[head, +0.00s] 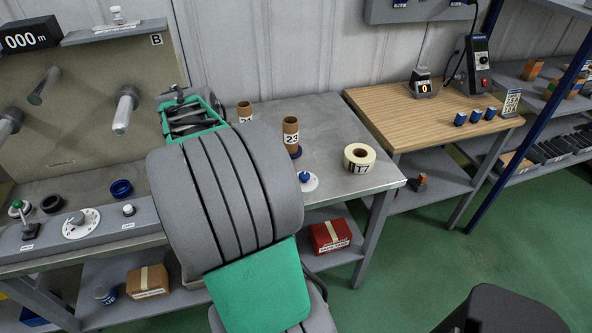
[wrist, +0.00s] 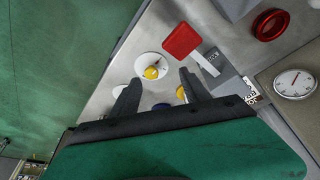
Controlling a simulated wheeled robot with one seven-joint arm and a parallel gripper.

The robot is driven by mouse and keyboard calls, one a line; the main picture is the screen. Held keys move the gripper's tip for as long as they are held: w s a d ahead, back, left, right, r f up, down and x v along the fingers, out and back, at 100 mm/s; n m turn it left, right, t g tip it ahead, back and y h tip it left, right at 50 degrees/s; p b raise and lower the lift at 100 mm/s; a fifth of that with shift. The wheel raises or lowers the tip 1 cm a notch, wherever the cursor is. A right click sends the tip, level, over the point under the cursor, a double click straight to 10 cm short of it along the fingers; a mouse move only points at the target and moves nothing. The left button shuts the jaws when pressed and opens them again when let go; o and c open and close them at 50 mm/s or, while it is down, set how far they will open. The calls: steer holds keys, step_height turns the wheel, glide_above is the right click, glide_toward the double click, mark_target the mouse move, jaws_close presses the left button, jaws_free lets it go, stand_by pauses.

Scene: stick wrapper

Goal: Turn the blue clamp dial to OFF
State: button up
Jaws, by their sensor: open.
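I cannot tell for sure which is the clamp dial. My gripper (wrist: 155,80) is open and empty in the wrist view, and my arm hides it in the head view. A white dial with a yellow knob (wrist: 153,71) shows just beyond the fingertips. A small blue part (wrist: 181,93) shows between the fingers.
A red lever (wrist: 181,40), a red ring (wrist: 271,24) and a gauge (wrist: 295,83) stand near the gripper. Cardboard tube 23 (head: 291,134) and a tape roll (head: 359,158) stand on the bench (head: 335,120).

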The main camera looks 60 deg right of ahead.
mark_target(304, 175)
steer(key=s+d+f+m+g, duration=0.25)
steer(key=s+d+m, duration=0.45)
steer(key=s+d, duration=0.5)
steer(key=d+f, duration=0.1)
steer(key=f, duration=0.1)
steer(key=d+f+p, duration=0.1)
steer(key=f, duration=0.2)
steer(key=d+f, duration=0.2)
steer(key=shift+w+d+f, duration=0.1)
steer(key=shift+w+f, duration=0.05)
steer(key=shift+w, duration=0.15)
jaws_close()
